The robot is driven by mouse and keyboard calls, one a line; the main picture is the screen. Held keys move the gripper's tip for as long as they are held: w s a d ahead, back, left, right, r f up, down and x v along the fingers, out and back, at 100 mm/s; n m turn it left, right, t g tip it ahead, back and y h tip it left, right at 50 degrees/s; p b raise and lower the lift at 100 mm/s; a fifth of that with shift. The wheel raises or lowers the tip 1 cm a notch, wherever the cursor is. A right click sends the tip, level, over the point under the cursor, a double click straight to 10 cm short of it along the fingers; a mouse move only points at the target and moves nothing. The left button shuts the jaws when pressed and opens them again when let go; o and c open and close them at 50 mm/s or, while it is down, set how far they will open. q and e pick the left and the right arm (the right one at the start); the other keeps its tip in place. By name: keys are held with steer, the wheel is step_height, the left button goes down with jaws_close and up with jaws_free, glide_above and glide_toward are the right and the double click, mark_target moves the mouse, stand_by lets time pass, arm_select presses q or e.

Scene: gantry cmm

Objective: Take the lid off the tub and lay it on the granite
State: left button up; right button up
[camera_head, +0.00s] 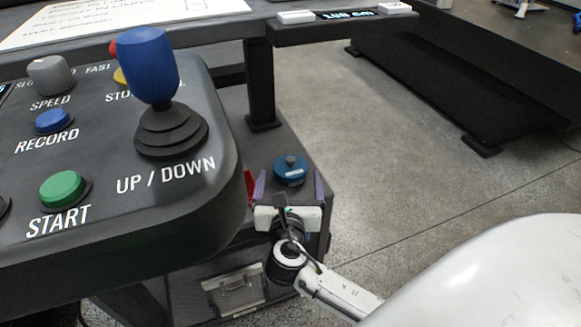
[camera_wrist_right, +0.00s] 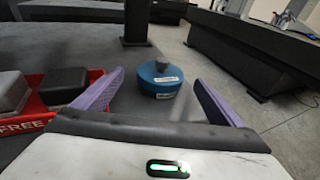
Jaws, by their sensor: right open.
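The round blue tub (camera_head: 290,176) stands upright on a dark lower surface, with its blue lid (camera_wrist_right: 161,72) on it. The lid has a small grey knob (camera_head: 291,160) on top. My right gripper (camera_head: 289,173) is open and empty, its two purple fingers pointing toward the tub. In the right wrist view the tub shows between and beyond the fingertips, apart from them. My left gripper is not in view. A dark slab-like table (camera_head: 500,60) is at the upper right; I cannot tell if it is the granite.
A control panel (camera_head: 215,130) with a blue joystick (camera_head: 149,65) fills the left. A red tray (camera_wrist_right: 95,80) with grey and black blocks lies left of the gripper. A dark post (camera_head: 260,85) stands behind the tub. Open floor (camera_head: 390,140) lies to the right.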

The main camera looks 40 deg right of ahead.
mark_target(291, 166)
steer(key=b+x, duration=0.1)
steer(key=x, duration=0.3)
steer(key=shift+w+d, duration=0.15)
steer(key=shift+d, duration=0.05)
steer(key=shift+c, duration=0.5)
steer(key=c, duration=1)
steer(key=shift+r, duration=0.15)
